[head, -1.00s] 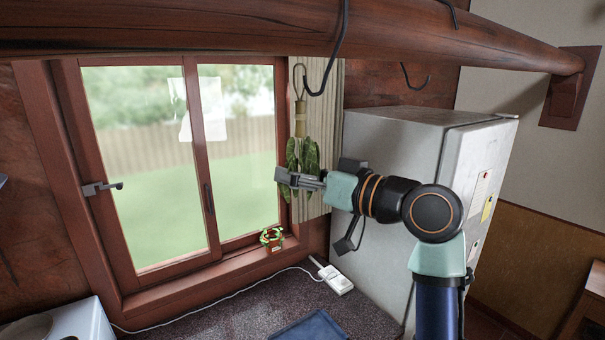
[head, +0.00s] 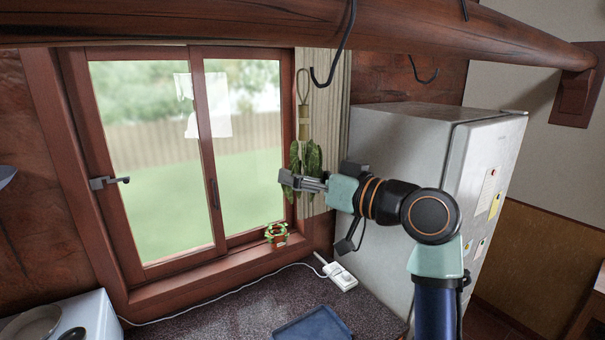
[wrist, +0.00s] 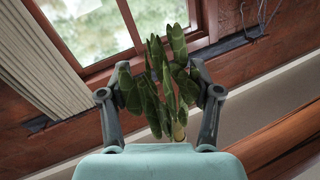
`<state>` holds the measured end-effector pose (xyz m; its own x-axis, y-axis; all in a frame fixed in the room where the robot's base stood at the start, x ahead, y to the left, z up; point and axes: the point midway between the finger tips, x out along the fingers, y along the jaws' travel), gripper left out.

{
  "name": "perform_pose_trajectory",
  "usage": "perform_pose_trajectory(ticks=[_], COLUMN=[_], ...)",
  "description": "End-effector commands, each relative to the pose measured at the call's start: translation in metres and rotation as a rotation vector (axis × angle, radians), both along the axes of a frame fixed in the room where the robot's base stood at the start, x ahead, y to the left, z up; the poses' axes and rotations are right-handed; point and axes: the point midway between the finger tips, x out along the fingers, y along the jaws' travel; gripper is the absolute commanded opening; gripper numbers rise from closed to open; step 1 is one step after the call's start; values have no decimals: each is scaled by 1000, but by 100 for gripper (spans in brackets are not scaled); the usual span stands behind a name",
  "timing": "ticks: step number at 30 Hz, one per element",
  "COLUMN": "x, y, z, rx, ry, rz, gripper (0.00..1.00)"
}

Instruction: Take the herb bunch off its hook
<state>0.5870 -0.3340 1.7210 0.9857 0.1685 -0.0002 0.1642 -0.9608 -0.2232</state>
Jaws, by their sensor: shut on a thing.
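The herb bunch (head: 313,157) is green leaves hanging below a pale tied stem, with a thin loop (head: 303,84) at its top. My gripper (head: 297,181) is shut on the leaves near their lower part. In the wrist view the leaves (wrist: 160,85) stand between my two fingers (wrist: 158,78). A dark hook (head: 322,82) hangs from the beam. The loop shows just left of the hook's upturned tip, with a small gap between them in the head view. The wrist view does not show the loop on this hook clearly.
A thick wooden beam (head: 400,40) runs overhead, with another hook (head: 424,76) to the right. A curtain (head: 334,115) and window are behind the bunch. A grey fridge (head: 400,140) stands right. A small potted plant (head: 276,235) sits on the sill.

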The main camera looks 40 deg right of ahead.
Motion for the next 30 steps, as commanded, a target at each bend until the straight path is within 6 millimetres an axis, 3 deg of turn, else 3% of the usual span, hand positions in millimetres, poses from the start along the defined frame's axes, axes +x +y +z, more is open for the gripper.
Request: perform_pose_trajectory(ticks=[22,30], x=[0,0], y=[0,0], z=[-46,-50], rx=[-1,-1], ry=[-1,-1], rz=[0,0], gripper=[31,31])
